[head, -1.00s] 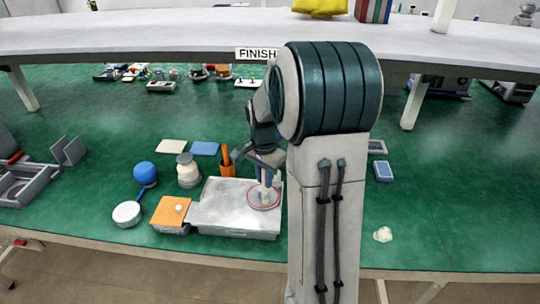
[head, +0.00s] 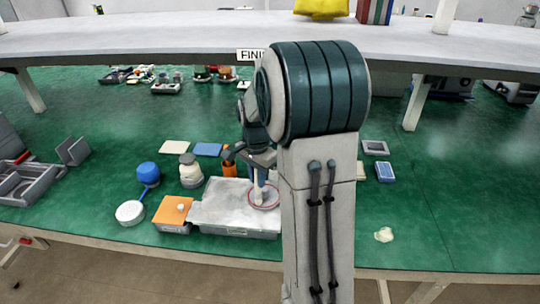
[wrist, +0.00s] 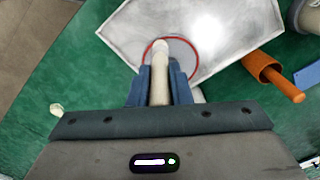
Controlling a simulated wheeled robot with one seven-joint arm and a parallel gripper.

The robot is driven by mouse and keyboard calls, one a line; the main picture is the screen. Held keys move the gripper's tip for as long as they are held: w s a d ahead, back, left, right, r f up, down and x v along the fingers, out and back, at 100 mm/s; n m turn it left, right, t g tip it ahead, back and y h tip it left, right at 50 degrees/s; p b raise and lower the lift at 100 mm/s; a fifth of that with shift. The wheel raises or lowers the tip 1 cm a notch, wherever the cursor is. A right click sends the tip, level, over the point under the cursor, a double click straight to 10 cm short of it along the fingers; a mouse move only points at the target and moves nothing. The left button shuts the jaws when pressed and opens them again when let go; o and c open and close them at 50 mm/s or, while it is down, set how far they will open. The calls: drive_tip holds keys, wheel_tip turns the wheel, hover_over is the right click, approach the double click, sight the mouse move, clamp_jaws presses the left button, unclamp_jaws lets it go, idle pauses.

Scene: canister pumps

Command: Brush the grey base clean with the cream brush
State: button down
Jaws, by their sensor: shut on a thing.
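The grey base (head: 218,217) is a wide, low box with a pale, smudged metal top, at the front centre of the green table. A thin red ring around a grey disc marks its right part; the ring also shows in the wrist view (wrist: 188,60). My gripper (wrist: 158,82) is shut on the cream brush (wrist: 160,62), its blue fingers on either side of the handle. In the head view my gripper (head: 259,176) is over the ring. The brush's end overlaps the ring's left side in the wrist view; I cannot tell whether it touches the surface.
A cream-lidded jar (head: 190,172) and an orange cup (head: 230,167) stand behind. The table's right front is mostly clear.

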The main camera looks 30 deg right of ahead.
wheel_tip(320, 180, up, 7)
drive_tip(key=w+p, duration=0.1)
drive_tip(key=p, duration=0.4)
drive_tip(key=shift+w+a, duration=0.2)
drive_tip(key=shift+a, duration=0.2)
